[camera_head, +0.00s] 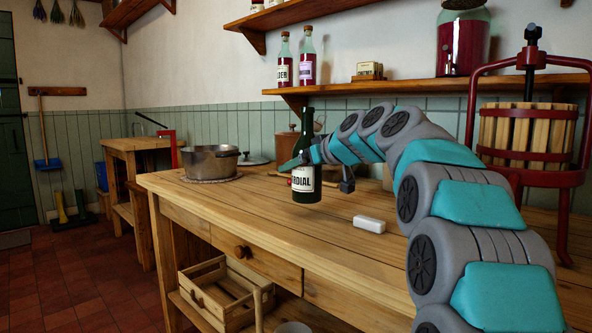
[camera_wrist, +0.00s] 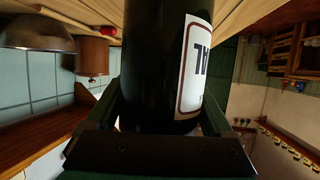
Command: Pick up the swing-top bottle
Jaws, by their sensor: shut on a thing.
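The swing-top bottle (camera_head: 307,176) is dark green with a white label whose visible letters end in "DIAL". In the head view it is upright, with its base just above the front part of the wooden table (camera_head: 240,205). My gripper (camera_head: 318,158) is shut around the bottle's body, above the label. In the wrist view the dark bottle (camera_wrist: 160,60) fills the middle between the two fingers of my gripper (camera_wrist: 158,125). The bottle's top shows only small in the head view, so its closure is unclear.
A steel pot (camera_head: 210,162) stands on the table at left. A white block (camera_head: 369,224) lies near the front edge. A shelf (camera_head: 400,84) with two red bottles and a large jar (camera_head: 462,42) hangs above. A fruit press (camera_head: 528,130) stands at right. A crate (camera_head: 222,292) sits below.

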